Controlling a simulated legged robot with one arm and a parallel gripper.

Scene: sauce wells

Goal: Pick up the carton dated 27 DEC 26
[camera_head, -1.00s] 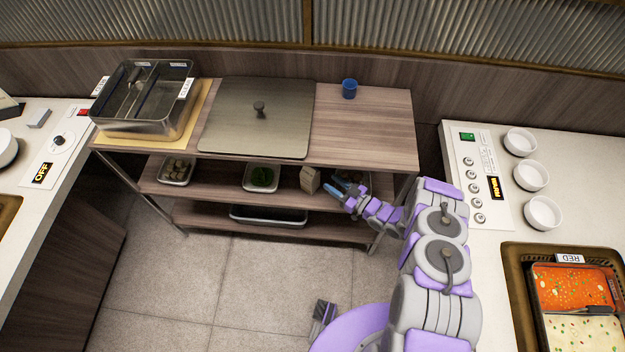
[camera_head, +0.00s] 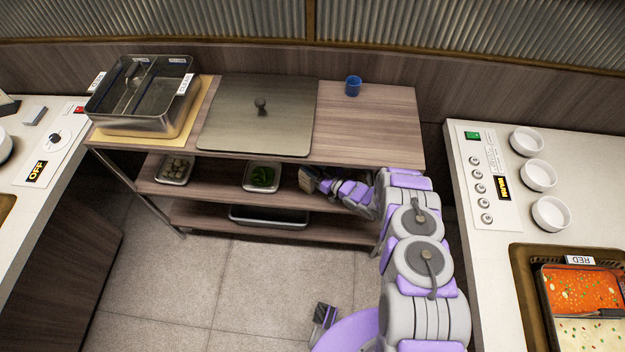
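A small brown carton (camera_head: 304,187) stands on the middle shelf of the wooden rack, right of the tray of greens. Any date on it is too small to read. My gripper (camera_head: 312,178) reaches in from the right under the top board, with its fingers at the carton. The fingers overlap the carton's upper right part, so its right side is hidden. I cannot tell whether they are closed on it.
The rack's top board (camera_head: 372,130) is close above my gripper. On the middle shelf are a tray of greens (camera_head: 262,177) and a tray of pale pieces (camera_head: 174,169). A long tray (camera_head: 268,217) sits below. A blue cup (camera_head: 353,86) and a steel lid (camera_head: 257,118) are on top. The right counter (camera_head: 590,170) stands beside the rack.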

